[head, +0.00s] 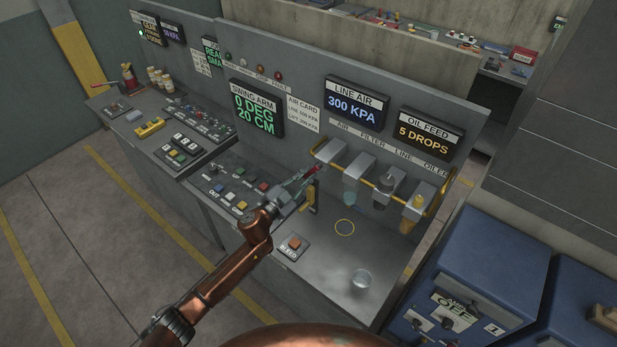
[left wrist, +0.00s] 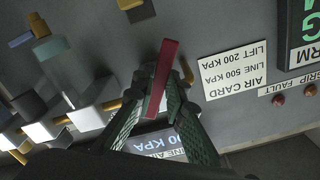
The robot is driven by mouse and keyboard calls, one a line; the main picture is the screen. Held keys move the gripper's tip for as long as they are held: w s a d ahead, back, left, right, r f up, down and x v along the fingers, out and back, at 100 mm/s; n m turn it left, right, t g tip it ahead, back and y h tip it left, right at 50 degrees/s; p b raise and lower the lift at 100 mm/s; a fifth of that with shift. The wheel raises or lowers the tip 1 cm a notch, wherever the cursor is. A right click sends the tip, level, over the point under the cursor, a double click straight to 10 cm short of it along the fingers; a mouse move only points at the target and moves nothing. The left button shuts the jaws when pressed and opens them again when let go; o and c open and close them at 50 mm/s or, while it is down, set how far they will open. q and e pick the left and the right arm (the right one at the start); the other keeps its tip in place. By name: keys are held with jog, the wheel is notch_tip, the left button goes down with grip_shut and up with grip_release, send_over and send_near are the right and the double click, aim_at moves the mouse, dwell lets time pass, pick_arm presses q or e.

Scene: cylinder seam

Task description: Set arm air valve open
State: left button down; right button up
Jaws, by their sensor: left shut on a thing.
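My left gripper (head: 306,181) reaches to the pipe run on the console's back panel. It is shut on a red lever (head: 314,170), which I take for the air valve's handle. In the left wrist view the red lever (left wrist: 164,75) lies between the two fingers (left wrist: 158,92) and sticks out past their tips. The valve body behind it is mostly hidden by the gripper. The yellow pipe (head: 372,182) runs right from there past several grey units. The line air display (head: 354,103) reads 300 KPA. My right gripper is not in view.
The swing arm display (head: 257,108) reads 0 DEG, 20 CM. The air card (left wrist: 235,72) hangs nearby. Blue cabinets (head: 480,262) stand at right.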

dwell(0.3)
pick_arm(q)
jog(key=c, duration=1.9)
grip_release()
jog(key=shift+c, duration=0.2)
jog(key=v, duration=1.2)
jog(key=shift+c, duration=0.4)
